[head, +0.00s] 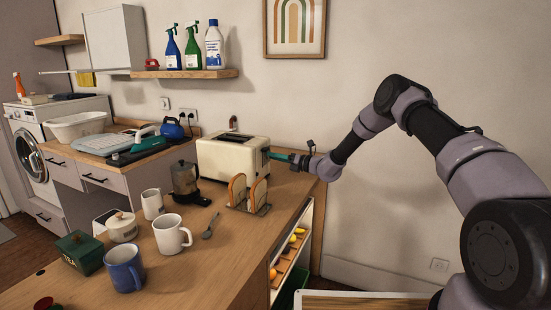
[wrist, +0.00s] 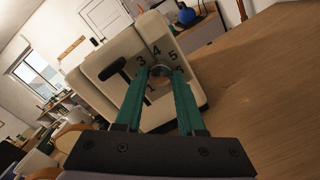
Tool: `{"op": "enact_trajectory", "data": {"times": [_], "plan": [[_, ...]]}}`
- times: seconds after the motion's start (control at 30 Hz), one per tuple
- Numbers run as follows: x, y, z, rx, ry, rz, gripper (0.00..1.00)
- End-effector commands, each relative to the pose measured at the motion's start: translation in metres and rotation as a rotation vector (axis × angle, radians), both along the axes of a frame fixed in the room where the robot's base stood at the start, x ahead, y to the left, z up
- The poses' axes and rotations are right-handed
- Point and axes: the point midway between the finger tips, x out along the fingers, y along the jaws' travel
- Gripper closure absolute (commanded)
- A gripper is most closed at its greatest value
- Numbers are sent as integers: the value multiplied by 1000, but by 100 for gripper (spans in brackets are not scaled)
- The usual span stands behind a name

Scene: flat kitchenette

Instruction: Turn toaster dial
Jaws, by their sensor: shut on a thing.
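The cream toaster (head: 228,158) stands on the wooden counter near the wall, with its control end facing right toward my arm. My gripper (head: 268,154) reaches that end from the right. In the wrist view the toaster face (wrist: 125,75) shows a dark lever (wrist: 112,71) and numbers around a round dial (wrist: 160,71). The two teal fingers of my gripper (wrist: 160,80) are shut on the dial, one on each side. The fingers hide part of the dial and some of the numbers.
A toast rack (head: 250,206) with bread slices stands in front of the toaster. A moka pot (head: 185,180), a white mug (head: 171,234) and a blue mug (head: 124,266) stand to the left. Bare counter (wrist: 250,85) lies right of the toaster in the wrist view.

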Motion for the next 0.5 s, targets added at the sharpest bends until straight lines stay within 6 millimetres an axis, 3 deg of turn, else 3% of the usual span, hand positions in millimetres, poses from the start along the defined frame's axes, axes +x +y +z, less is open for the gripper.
{"op": "enact_trajectory", "data": {"times": [0.5], "plan": [[1, -1, -1, -158, -437, -2, 100]]}}
